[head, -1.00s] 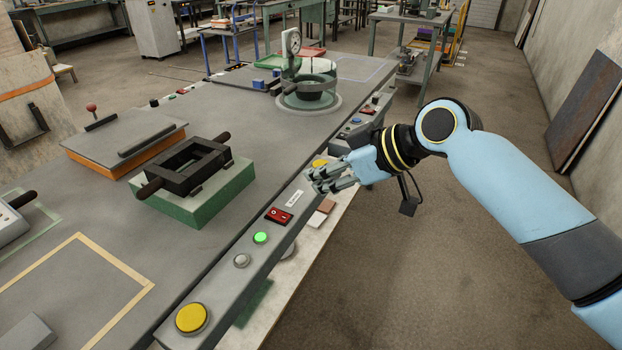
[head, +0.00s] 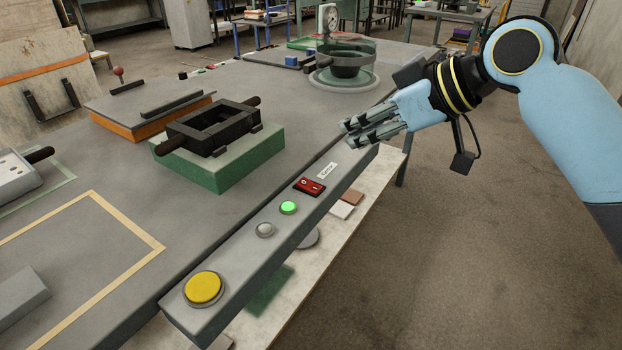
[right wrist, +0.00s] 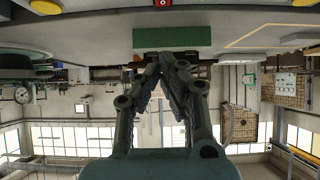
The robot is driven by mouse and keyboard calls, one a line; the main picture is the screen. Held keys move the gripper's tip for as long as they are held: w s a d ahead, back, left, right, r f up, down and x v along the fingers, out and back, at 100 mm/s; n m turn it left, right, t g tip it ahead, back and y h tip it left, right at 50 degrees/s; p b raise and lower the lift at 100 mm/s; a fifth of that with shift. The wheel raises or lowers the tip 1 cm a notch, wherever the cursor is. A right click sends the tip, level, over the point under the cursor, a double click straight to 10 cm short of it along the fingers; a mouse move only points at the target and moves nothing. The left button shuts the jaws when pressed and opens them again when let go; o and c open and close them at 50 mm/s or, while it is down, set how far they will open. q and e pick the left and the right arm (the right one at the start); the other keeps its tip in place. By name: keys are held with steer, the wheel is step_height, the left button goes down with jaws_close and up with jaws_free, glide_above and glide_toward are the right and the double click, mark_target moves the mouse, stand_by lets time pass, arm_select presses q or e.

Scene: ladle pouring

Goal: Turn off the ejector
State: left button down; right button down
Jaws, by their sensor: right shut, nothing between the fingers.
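A red rocker switch (head: 309,187) sits on the grey control rail along the table's right edge, below a small white label (head: 327,170) too small to read surely. A lit green lamp (head: 288,208) is beside the switch on the near side. My right gripper (head: 350,132) is shut and empty, above the rail and beyond the switch and label, apart from the switch. Its closed fingers also show in the right wrist view (right wrist: 166,62). A bit of red (right wrist: 163,2) at that view's top edge may be the switch. My left gripper is in no view.
A small grey button (head: 265,229) and a large yellow button (head: 203,288) lie nearer on the rail. A black frame on a green block (head: 231,167) stands left of the rail. A round-based pot (head: 345,66) is farther back. The floor at right is clear.

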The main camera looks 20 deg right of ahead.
stand_by(0.3)
steer(key=b, duration=0.1)
glide_above(312, 183)
step_height(312, 183, down, 6)
steer(key=shift+f, duration=0.15)
step_height(312, 183, down, 3)
steer(key=shift+r+b, duration=0.2)
steer(key=shift+b, duration=0.2)
steer(key=shift+w+f, duration=0.1)
steer(key=shift+f, duration=0.5)
steer(key=shift+a, duration=0.1)
